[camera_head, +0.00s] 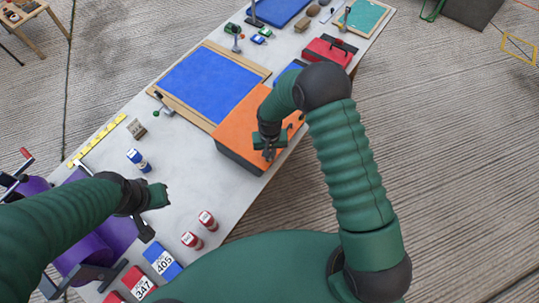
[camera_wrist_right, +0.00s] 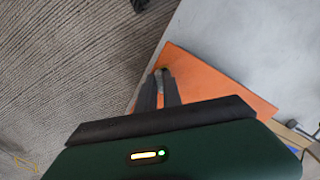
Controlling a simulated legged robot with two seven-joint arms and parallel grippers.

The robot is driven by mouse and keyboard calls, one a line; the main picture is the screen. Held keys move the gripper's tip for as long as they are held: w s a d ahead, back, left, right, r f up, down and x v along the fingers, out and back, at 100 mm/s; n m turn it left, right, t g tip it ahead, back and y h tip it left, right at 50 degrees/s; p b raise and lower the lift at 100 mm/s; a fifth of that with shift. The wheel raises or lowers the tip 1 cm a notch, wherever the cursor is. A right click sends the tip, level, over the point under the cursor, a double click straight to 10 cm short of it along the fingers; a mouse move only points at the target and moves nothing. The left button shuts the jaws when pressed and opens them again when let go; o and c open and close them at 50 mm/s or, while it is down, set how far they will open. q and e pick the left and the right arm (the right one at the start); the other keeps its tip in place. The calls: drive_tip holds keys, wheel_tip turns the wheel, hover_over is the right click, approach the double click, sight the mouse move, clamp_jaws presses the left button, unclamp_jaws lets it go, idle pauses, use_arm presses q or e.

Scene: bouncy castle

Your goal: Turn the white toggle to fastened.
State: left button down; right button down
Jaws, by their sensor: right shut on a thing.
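An orange-topped case (camera_head: 240,128) with dark sides lies at the table's right edge; its orange face also shows in the wrist view (camera_wrist_right: 205,82). My right gripper (camera_head: 269,154) is at the case's near edge, pointing down. In the wrist view its two dark fingers (camera_wrist_right: 160,78) are shut on a small pale piece, the toggle (camera_wrist_right: 159,71), at the edge of the orange face. The fingers hide most of it, so I cannot tell its angle. My left gripper (camera_head: 158,195) is above the table at the left, away from the case; its jaws are not clear.
A wood-framed blue panel (camera_head: 210,85) lies behind the case, and a red box (camera_head: 328,50) stands beyond it. Red cans (camera_head: 207,220), a blue can (camera_head: 138,160) and number cards (camera_head: 163,262) are near my left arm. Concrete floor lies right of the table.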

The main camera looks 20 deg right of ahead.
drive_tip(key=n, duration=0.2)
drive_tip(key=n+b, duration=0.1)
drive_tip(key=n, duration=0.1)
drive_tip(key=shift+w+r+n, duration=0.15)
drive_tip(key=shift+w+n, duration=0.15)
drive_tip(key=shift+w, duration=0.1)
drive_tip(key=shift+n, duration=2.6)
drive_tip(key=c, duration=1.8)
unclamp_jaws()
drive_tip(key=shift+o, duration=1.4)
drive_tip(key=shift+f, duration=0.2)
drive_tip(key=shift+s+r, duration=0.15)
wheel_tip(320, 180, up, 16)
drive_tip(key=b, duration=0.2)
drive_tip(key=shift+r+b, duration=0.25)
drive_tip(key=shift+b, duration=0.15)
